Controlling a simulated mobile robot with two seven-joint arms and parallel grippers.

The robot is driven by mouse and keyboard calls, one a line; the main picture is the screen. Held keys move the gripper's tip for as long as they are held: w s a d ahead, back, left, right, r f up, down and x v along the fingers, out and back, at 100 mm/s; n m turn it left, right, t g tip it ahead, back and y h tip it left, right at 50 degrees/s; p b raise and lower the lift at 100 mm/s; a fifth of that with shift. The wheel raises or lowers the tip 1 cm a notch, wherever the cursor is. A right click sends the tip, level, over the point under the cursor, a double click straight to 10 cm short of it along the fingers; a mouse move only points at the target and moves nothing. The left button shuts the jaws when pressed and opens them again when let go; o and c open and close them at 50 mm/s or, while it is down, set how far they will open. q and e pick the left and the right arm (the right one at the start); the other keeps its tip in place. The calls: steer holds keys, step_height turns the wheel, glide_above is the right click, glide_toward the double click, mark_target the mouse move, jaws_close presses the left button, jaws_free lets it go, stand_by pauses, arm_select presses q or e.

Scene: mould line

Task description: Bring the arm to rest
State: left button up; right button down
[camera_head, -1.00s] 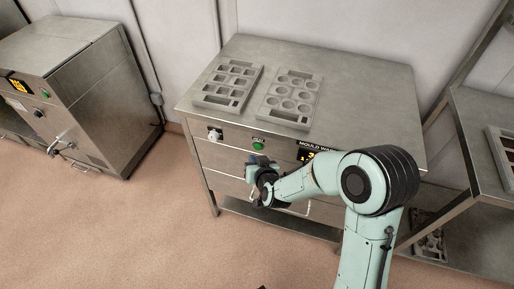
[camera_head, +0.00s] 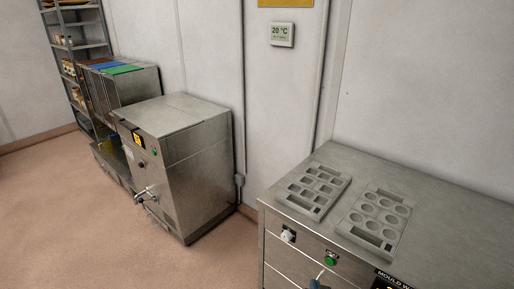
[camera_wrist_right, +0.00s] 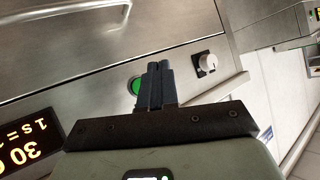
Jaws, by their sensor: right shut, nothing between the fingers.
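My right gripper (camera_head: 318,284) shows only as a small bluish tip at the bottom edge of the head view, in front of the mould warmer's (camera_head: 450,196) front. In the right wrist view my right gripper (camera_wrist_right: 157,66) has its two dark fingers together with nothing between them. The fingers point at the steel front panel and partly cover a green button (camera_wrist_right: 134,87). I cannot tell whether they touch it. The same green button shows in the head view (camera_head: 330,258). My left gripper is not in view.
Two grey moulds (camera_head: 313,190) and (camera_head: 375,218) lie on the warmer top. A white knob (camera_wrist_right: 207,63) and drawer handle (camera_wrist_right: 66,20) stick out near the gripper. A steel machine (camera_head: 180,150) and shelf rack (camera_head: 78,50) stand left. The floor (camera_head: 60,210) is clear.

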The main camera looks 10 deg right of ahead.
steer(key=s+a+f+n+g+y+p, duration=0.1)
steer(key=s+a+f+g+y+p, duration=0.15)
steer(key=s+f, duration=0.45)
steer(key=s+a+f+g+y+p, duration=0.15)
steer(key=s+f+g, duration=0.25)
steer(key=f, duration=0.6)
arm_select(q)
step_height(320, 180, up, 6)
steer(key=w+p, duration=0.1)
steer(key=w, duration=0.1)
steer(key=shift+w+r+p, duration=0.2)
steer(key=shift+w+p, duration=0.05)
steer(key=shift+p, duration=0.05)
arm_select(e)
steer(key=s+a+f+g+y, duration=0.1)
steer(key=s+a+f+g, duration=0.2)
steer(key=s, duration=0.5)
steer(key=s+a+f+g+y, duration=0.1)
steer(key=s+a+f+g, duration=0.2)
steer(key=s, duration=0.6)
steer(key=shift+a+f, duration=0.15)
steer(key=shift+a, duration=0.55)
steer(key=shift+w, duration=0.1)
